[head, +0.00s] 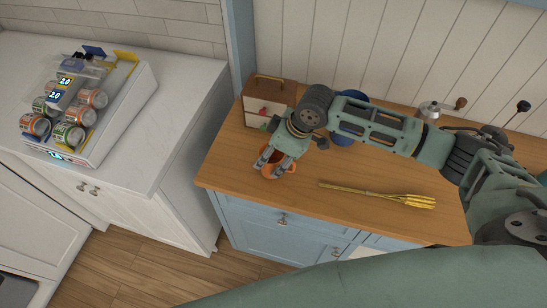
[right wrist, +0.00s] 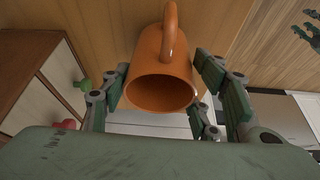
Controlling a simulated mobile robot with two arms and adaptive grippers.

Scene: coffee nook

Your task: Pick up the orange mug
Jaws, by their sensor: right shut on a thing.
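The orange mug (head: 279,174) is near the left front corner of the wooden counter, largely covered by my right gripper (head: 271,164) in the head view. In the right wrist view the orange mug (right wrist: 163,62) lies between the two fingers of my right gripper (right wrist: 172,92), its open mouth toward the camera and its handle at the top. My right gripper is shut on the mug. I cannot tell whether the mug touches the counter. A green jointed part at the right wrist view's upper right edge looks like my left gripper (right wrist: 311,36), cut off by the frame.
A small wooden box (head: 268,97) with drawers stands behind the mug. A blue item (head: 345,138) is partly hidden behind my right arm. A yellow fork-like utensil (head: 380,194) lies to the right. A tray of cans (head: 122,107) stands on the white counter (head: 185,95) across a gap.

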